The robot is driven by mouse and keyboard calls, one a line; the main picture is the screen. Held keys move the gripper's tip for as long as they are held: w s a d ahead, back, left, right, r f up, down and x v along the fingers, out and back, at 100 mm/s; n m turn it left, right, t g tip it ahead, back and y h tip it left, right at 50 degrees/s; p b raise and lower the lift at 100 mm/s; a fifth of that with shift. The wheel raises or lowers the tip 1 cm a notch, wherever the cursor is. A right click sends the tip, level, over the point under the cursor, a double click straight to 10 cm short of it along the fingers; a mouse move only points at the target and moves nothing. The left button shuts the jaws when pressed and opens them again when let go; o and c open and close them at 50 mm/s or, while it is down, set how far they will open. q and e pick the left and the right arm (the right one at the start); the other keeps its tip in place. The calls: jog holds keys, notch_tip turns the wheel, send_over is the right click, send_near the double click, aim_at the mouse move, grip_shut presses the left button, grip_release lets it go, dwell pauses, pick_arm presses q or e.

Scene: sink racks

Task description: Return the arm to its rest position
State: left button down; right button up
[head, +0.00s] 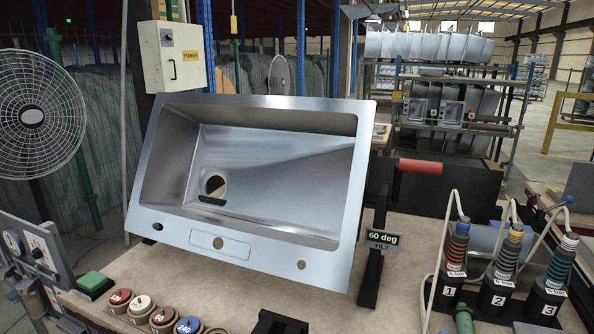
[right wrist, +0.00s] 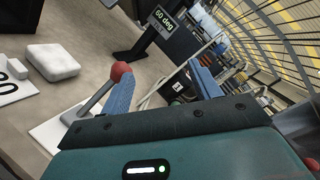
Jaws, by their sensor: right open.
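My right gripper (right wrist: 163,88) shows in the right wrist view, with its blue fingers spread apart and nothing seen between them. Its teal body fills the bottom of that view. The head view shows no clear gripper or arm; my left gripper is out of view. A steel sink (head: 270,165) sits tilted on the bench in the head view, beside a stand with a "60 deg" sign (head: 384,240).
Numbered tools (head: 500,265) with cables stand at the right. Colored round pucks (head: 140,305) and a green button (head: 92,282) sit at the left front. A white block (right wrist: 52,61) lies on the bench.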

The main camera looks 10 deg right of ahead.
jog(key=s+a+f+n+g+y+p, duration=0.1)
jog(key=s+a+f+n, duration=0.4)
jog(key=n, duration=0.9)
jog(key=s+a+f+n+g+y+p, duration=0.1)
jog(key=s+a+f+n+g+y, duration=0.3)
jog(key=a+n, duration=0.6)
notch_tip(320, 180, down, 3)
jog(key=s+n+g, duration=0.2)
jog(key=n, duration=0.3)
jog(key=shift+s+a+g+y, duration=0.2)
jog(key=shift+a+g+y, duration=0.05)
jog(key=shift+g+y, duration=0.05)
jog(key=shift+c, duration=0.5)
